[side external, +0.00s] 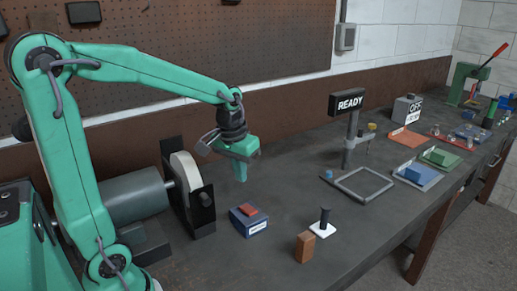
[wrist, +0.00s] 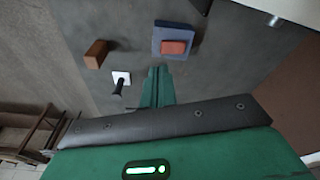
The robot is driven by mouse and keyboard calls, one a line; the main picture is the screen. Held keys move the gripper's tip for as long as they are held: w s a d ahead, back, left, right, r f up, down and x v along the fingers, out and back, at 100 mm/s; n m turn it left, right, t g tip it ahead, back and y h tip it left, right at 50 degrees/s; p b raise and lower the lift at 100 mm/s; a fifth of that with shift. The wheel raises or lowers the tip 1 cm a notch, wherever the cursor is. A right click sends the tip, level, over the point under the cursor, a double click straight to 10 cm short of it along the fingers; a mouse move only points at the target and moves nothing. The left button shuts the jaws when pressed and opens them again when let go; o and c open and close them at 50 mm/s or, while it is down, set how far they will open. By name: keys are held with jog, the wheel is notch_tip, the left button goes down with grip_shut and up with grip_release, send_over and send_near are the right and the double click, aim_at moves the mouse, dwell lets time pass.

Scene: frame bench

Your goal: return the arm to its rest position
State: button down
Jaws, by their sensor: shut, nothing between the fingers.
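My green arm reaches out over the dark bench (side external: 285,255) in the side external view. My gripper (side external: 241,177) points down and hangs above the bench top, to the right of the grinding wheel. Its fingers are together with nothing between them. In the wrist view the shut fingers (wrist: 158,75) also show, empty, over the grey bench top. The blue block with a red piece on top (side external: 249,219) sits on the bench below the gripper, apart from it.
A grinding wheel (side external: 185,170) in a black frame stands left of the gripper. A brown block (side external: 305,247) and a black peg on a white base (side external: 323,225) stand nearby.

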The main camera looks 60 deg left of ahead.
jog(key=s+d+r+m+t, duration=0.3)
jog(key=s+d, duration=0.4)
jog(key=s, duration=0.5)
jog(key=shift+r+m+t, duration=0.3)
jog(key=shift+r+m, duration=0.2)
jog(key=shift+r, duration=0.2)
